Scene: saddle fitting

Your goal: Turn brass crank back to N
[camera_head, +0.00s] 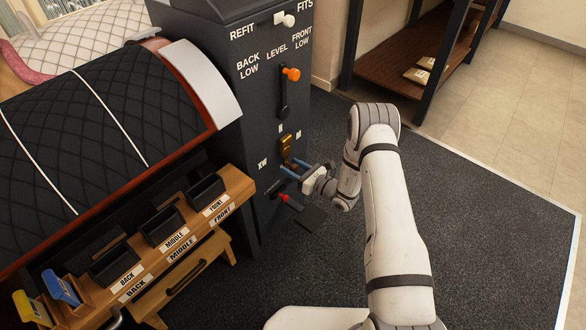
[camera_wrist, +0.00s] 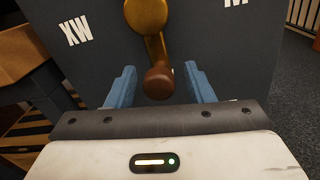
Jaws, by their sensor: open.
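The brass crank (camera_head: 286,143) is on the dark front panel of the machine, between the XW mark at its left and another letter mark at its right. In the wrist view the brass crank (camera_wrist: 147,18) points down and slightly right from its hub, ending in a brown knob (camera_wrist: 158,82). My gripper (camera_head: 291,168) is at the panel just below the crank. In the wrist view my gripper (camera_wrist: 161,84) has its blue fingers apart, one on each side of the knob, with a gap visible on both sides.
Above the crank are an orange-knobbed LEVEL lever (camera_head: 290,74) and a white REFIT/FITS knob (camera_head: 288,20). A red-tipped part (camera_head: 283,198) is just below my gripper. A wooden rack (camera_head: 238,190) with black bins stands left. Carpet right of my arm is clear.

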